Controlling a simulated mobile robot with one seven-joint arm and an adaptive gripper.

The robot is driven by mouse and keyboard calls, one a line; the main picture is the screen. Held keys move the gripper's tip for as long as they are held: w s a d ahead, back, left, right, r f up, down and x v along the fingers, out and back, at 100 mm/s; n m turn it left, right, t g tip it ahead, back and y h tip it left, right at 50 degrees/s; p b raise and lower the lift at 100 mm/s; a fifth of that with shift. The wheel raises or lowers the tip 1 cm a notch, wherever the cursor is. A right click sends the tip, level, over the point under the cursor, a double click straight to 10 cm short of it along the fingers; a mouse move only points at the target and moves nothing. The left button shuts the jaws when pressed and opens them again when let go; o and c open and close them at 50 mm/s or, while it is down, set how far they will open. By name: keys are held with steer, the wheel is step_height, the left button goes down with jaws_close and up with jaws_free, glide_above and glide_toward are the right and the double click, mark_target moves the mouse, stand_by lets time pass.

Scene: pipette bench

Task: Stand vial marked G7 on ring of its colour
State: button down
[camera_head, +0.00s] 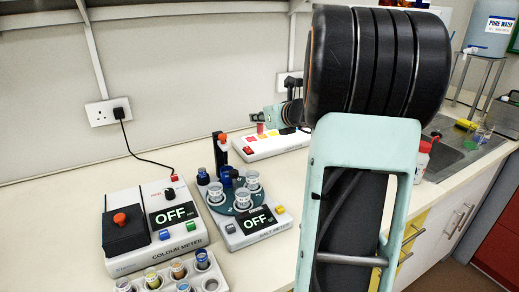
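Several capped vials stand in a pale rack (211,286) at the bottom left, among them a yellow-banded vial (152,278), an orange-banded vial (178,268) and a blue-topped vial (202,258). Their markings are too small to read, so I cannot tell which is G7. No coloured ring can be made out clearly. My gripper (264,116) seems to show small and partly hidden behind my arm, above the back of the bench, well away from the rack. Its fingers are unclear.
A colour meter (155,258) and a salt meter (256,239) with glass beakers on its turntable stand on the bench (80,215), both reading OFF. A white device (272,146) lies behind. A sink (450,140) is at right.

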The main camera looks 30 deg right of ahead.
steer(key=shift+w+d, duration=0.25)
steer(key=shift+d, duration=0.05)
steer(key=w+d+f, duration=0.2)
steer(key=w+f, duration=0.1)
steer(key=w, duration=0.1)
steer(key=w+d+f, duration=0.2)
steer(key=w+f, duration=0.1)
steer(key=w, duration=0.1)
steer(key=w+d+f, duration=0.2)
steer(key=w+f, duration=0.1)
steer(key=shift+w+d+f+p, duration=0.2)
steer(key=shift+w+p, duration=0.1)
steer(key=shift+w, duration=0.1)
steer(key=shift+w+d+f+b, duration=0.15)
steer(key=shift+f+b, duration=0.15)
steer(key=shift+f, duration=1.35)
